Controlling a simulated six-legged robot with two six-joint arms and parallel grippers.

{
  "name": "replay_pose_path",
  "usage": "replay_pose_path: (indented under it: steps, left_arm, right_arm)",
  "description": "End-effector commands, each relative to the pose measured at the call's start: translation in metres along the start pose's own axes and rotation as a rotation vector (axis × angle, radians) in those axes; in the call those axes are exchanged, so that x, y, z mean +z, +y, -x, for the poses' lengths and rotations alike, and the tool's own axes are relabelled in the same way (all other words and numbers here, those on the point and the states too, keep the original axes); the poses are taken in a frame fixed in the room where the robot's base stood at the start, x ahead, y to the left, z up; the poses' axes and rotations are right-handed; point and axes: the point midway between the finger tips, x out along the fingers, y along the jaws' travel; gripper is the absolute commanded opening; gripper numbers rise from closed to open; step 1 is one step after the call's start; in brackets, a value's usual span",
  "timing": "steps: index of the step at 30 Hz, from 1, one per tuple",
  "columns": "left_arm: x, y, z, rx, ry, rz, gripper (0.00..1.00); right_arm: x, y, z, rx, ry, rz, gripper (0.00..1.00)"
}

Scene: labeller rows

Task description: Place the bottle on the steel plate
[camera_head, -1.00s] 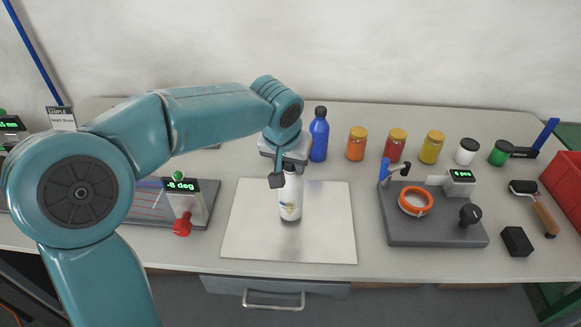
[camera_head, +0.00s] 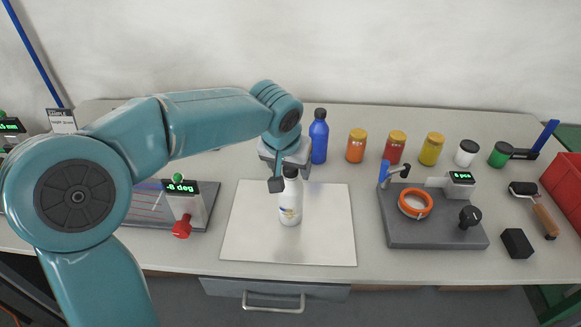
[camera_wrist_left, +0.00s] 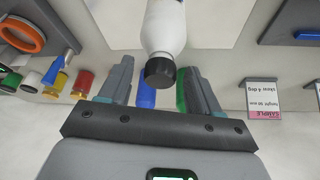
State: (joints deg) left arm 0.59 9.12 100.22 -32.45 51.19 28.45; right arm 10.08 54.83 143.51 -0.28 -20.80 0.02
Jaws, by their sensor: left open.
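A white bottle (camera_head: 290,204) with a black cap and a small printed label stands upright on the pale steel plate (camera_head: 330,235), near the plate's middle. My left gripper (camera_head: 287,178) is just behind the bottle's top, its jaws apart. In the left wrist view the open fingers (camera_wrist_left: 158,82) are on either side of the black cap (camera_wrist_left: 160,72), with visible gaps and no contact. The white bottle body (camera_wrist_left: 166,28) extends beyond the fingertips there. My right gripper is in neither view.
A blue bottle (camera_head: 319,138) stands close behind, right of the left gripper. Several jars, including an orange one (camera_head: 356,147), line the back. A grey tape device (camera_head: 435,230) is to the right, and a station with a green display (camera_head: 184,198) is to the left.

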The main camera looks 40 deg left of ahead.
Motion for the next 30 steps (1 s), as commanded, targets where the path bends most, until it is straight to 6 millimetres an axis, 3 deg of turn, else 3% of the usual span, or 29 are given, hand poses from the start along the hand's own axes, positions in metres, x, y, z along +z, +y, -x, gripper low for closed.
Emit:
replay_pose_path:
  steps: [9,15,30]
  left_arm:
    - [-0.001,0.001,0.075,0.003,0.006,0.000,0.63]
    - [0.000,0.000,0.104,0.002,0.003,0.000,0.63]
    - [0.000,0.000,0.112,0.001,0.001,0.000,0.63]
  right_arm:
    - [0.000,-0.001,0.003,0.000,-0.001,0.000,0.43]
    - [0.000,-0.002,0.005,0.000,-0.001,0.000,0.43]
    - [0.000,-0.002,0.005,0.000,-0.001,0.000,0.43]
